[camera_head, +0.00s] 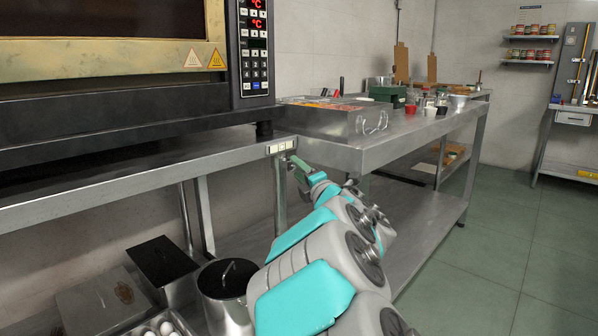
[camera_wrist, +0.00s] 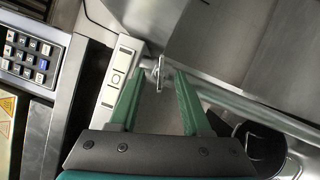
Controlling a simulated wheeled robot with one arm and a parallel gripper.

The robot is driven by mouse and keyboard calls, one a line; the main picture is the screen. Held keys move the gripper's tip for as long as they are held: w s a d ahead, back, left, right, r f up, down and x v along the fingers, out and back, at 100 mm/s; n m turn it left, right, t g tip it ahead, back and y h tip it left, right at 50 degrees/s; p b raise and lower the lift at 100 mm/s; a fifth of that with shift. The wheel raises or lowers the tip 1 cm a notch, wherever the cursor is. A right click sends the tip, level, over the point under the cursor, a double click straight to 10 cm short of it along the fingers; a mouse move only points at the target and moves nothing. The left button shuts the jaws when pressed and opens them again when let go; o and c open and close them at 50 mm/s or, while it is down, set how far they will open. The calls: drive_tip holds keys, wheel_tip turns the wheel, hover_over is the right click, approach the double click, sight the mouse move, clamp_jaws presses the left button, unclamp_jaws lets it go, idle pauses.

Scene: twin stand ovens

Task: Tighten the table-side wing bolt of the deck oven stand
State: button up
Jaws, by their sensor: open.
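The oven stand (camera_head: 130,180) is a grey metal frame under the deck oven (camera_head: 110,110), on the left of the head view. Its table-side corner carries a pale label plate (camera_head: 281,147), which also shows in the wrist view (camera_wrist: 116,82). The wing bolt (camera_wrist: 160,70) is a small metal piece beside that plate in the wrist view. My gripper (camera_head: 297,166) is at this corner. In the wrist view its green fingers (camera_wrist: 154,80) are apart, with the wing bolt between or just beyond their tips; contact is not visible. The head view hides the bolt.
Floor at the right (camera_head: 520,230) is clear.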

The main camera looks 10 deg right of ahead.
clamp_jaws()
idle(0.3)
drive_tip(key=shift+r+p, duration=0.15)
drive_tip(key=shift+p, duration=0.35)
drive_tip(key=shift+w+d+r+m+g+y+p, duration=0.1)
drive_tip(key=shift+r+m+g+y+p, duration=0.2)
drive_tip(key=shift+m+g+p, duration=1.3)
drive_tip(key=shift+d+r+m+g+y+p, duration=0.15)
drive_tip(key=shift+m+g+y+p, duration=0.35)
drive_tip(key=shift+m+p, duration=2)
drive_tip(key=shift+w+d+r+m+g+y+p, duration=0.15)
drive_tip(key=shift+m+g+p, duration=0.9)
drive_tip(key=shift+m, duration=2.05)
drive_tip(key=shift+s+g, duration=0.1)
drive_tip(key=shift+g, duration=0.15)
